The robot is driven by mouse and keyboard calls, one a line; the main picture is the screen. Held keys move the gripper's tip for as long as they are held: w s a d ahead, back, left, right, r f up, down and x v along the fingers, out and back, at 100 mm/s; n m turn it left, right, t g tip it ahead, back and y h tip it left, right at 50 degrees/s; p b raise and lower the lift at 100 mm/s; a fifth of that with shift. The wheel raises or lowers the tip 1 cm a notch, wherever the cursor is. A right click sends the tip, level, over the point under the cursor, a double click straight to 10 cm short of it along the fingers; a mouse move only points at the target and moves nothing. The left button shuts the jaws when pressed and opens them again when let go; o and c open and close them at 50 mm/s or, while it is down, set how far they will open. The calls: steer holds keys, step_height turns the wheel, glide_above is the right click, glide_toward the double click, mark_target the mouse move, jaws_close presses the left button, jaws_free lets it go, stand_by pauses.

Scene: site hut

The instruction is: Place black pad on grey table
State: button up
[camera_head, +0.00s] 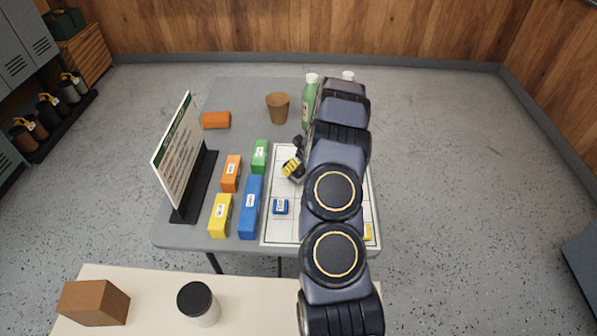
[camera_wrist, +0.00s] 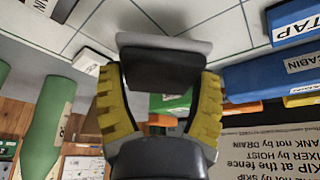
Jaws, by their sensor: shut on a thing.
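My gripper (camera_head: 292,167) is above the white gridded board on the grey table (camera_head: 240,92), mostly behind my own arm in the head view. In the wrist view my gripper (camera_wrist: 160,78) has its two yellow ribbed fingers on either side of the black pad (camera_wrist: 158,72), shut on it. The pad has a paler grey edge or face along its top in that picture. I cannot make out the pad clearly in the head view. Whether it touches the board is unclear.
Yellow, blue, orange and green blocks (camera_head: 249,207) stand left of the gridded board (camera_head: 272,236), beside a sign (camera_head: 178,155). A small blue block (camera_head: 280,206) lies on the board. A brown cup (camera_head: 278,107) and green bottle (camera_head: 309,95) stand behind.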

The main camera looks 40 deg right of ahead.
mark_target(298, 172)
steer(key=shift+f, duration=1.5)
steer(key=o, duration=1.1)
steer(key=shift+f, duration=0.1)
steer(key=shift+c, duration=0.2)
